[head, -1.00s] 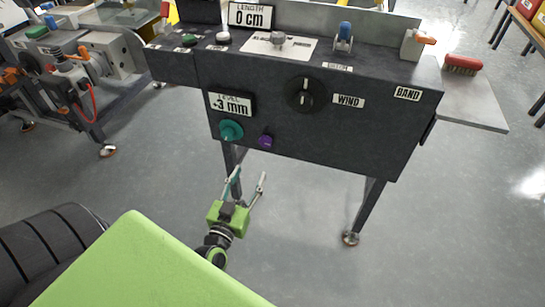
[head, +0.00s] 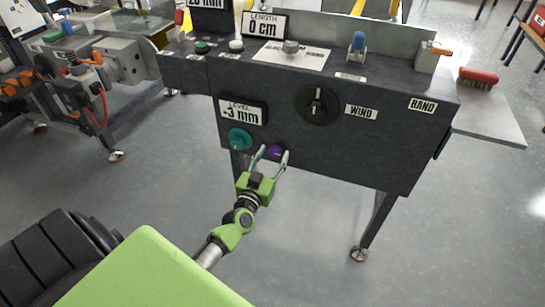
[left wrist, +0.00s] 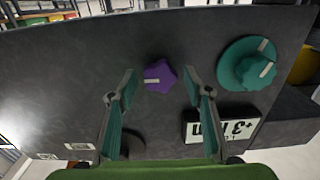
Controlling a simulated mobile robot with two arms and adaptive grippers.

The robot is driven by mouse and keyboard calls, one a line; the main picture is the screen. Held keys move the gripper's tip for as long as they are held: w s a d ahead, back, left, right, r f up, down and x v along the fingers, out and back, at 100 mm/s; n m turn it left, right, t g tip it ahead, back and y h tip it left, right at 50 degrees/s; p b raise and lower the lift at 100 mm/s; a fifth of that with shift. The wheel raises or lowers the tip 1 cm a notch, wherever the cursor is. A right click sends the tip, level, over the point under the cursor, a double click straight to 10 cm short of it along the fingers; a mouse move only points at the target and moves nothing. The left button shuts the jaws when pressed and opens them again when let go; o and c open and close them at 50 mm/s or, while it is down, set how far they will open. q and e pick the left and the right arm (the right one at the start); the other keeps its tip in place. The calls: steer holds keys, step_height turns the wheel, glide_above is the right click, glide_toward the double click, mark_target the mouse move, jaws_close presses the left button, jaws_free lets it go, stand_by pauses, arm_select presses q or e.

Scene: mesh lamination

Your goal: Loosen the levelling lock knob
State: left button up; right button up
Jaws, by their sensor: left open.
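The purple knob (head: 275,152) sits low on the front of the dark machine panel, right of the larger teal knob (head: 239,138). No label names it as the levelling lock. In the left wrist view the purple knob (left wrist: 160,77) is lobed, with a pale mark pointing left. The teal knob (left wrist: 247,64) is to its right. My left gripper (head: 274,154) is open at the purple knob. In the wrist view its fingers (left wrist: 160,86) stand on either side of the knob, with gaps showing; I cannot tell the remaining depth. My right gripper is not in view.
The level display (head: 241,112) is above the teal knob and reads 3 mm, with a plus sign in the wrist view. A black dial (head: 317,104) and a WIND label (head: 361,112) are further right. The floor (head: 300,240) below the panel is clear.

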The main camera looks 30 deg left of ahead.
arm_select(q)
steer(key=c, duration=1.1)
